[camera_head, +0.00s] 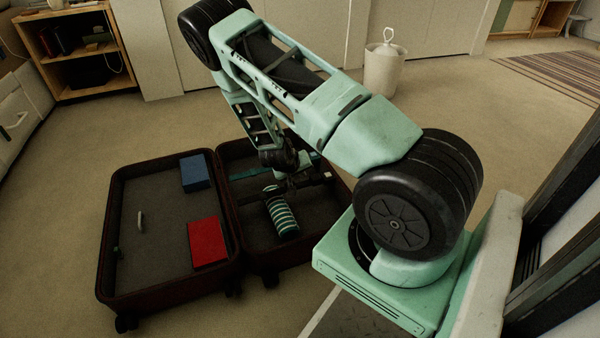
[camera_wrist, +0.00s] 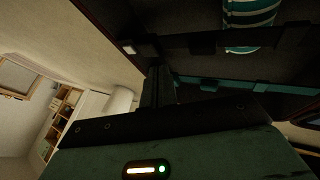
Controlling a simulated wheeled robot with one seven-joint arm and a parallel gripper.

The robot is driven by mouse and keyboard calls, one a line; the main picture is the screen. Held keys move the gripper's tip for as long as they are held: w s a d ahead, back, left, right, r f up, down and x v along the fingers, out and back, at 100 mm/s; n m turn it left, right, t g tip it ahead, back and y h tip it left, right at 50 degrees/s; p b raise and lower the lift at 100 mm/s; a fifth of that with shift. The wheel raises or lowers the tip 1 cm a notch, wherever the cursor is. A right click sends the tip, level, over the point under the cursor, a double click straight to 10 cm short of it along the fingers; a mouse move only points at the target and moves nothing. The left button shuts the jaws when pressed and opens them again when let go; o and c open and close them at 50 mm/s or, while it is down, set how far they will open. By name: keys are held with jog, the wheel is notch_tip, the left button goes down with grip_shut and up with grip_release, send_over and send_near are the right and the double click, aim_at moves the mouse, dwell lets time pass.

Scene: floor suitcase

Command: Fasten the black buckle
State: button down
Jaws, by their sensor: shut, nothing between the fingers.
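The open suitcase (camera_head: 116,250) lies on the floor. A black strap (camera_wrist: 255,38) crosses its right half, with a darker block that looks like the black buckle (camera_wrist: 203,43) on it. I cannot tell whether the buckle's parts are joined. A teal strap (camera_wrist: 238,87) with dark pieces runs beside it. My gripper (camera_wrist: 158,78) is shut and empty, its fingers close to the black strap in the wrist view; contact is unclear. In the head view my gripper (camera_head: 288,180) is over the right half, partly hidden by my arm. A striped roll (camera_head: 281,215) lies there.
The left half holds a blue box (camera_head: 196,173), a red box (camera_head: 207,242) and a small grey handle-like object (camera_head: 140,220). A shelf (camera_head: 85,56) and a white bin (camera_head: 384,70) stand behind, with open carpet between.

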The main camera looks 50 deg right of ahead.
jog(key=shift+p+v, duration=0.35)
jog(key=shift+v, duration=0.65)
